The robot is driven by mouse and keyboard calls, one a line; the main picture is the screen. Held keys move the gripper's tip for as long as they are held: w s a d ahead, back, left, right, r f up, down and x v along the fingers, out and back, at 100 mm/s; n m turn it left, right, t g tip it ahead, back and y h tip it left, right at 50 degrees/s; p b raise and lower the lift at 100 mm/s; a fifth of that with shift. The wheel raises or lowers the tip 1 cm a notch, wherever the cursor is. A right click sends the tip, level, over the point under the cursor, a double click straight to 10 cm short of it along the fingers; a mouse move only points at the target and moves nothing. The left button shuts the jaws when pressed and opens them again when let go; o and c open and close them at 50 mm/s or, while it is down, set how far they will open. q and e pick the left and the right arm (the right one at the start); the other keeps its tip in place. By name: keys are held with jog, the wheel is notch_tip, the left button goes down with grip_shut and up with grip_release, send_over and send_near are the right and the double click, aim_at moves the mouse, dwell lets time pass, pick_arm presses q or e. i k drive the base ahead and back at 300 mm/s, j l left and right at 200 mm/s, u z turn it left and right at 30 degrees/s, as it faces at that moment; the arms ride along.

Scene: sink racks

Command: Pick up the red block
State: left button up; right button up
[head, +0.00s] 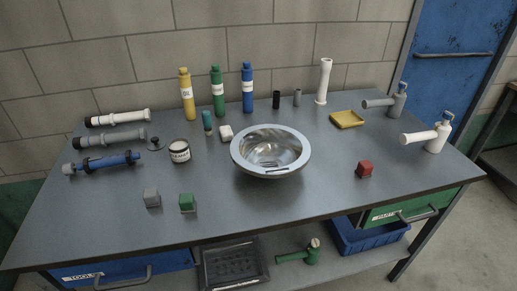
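The red block (364,169) is a small cube. It sits on the grey table top in the head view, right of the metal bowl and near the front right part of the table. Nothing touches it. Neither of my grippers shows in the head view.
A metal bowl (270,152) stands mid-table. A green block (187,203) and a grey block (151,197) lie front left. The surface around the red block is clear.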

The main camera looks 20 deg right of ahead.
aim_at(364, 170)
jog(key=z, duration=1.3)
